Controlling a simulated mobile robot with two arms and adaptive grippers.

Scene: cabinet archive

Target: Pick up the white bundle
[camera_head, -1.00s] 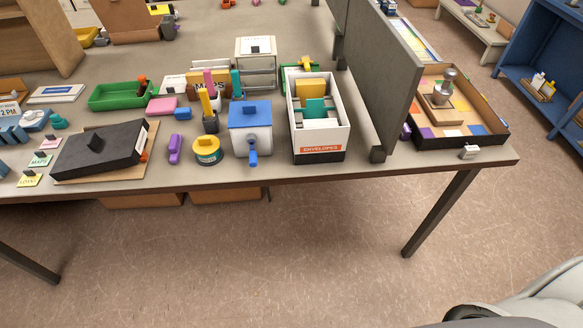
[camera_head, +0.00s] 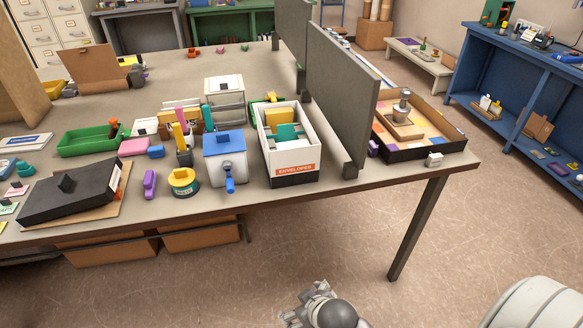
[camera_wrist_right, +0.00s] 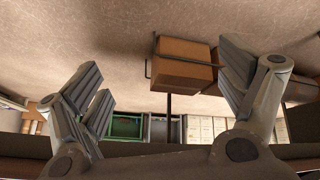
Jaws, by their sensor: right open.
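A white box labelled ENVELOPES (camera_head: 293,171) stands near the table's front edge in the head view. It holds a yellow bundle, a teal bundle and, at its front, what looks like the white bundle (camera_head: 291,146), partly hidden by the box's front wall. My right gripper (camera_head: 309,298) is at the bottom of the head view, over the floor in front of the table and well away from the box. In the right wrist view its two fingers (camera_wrist_right: 168,90) are spread wide with nothing between them. My left gripper is not in view.
A grey divider (camera_head: 345,95) stands right of the box, and a dark tray (camera_head: 428,152) lies beyond it. A blue-lidded container (camera_head: 224,158) stands close on the left. Brown boxes (camera_head: 201,233) sit under the table.

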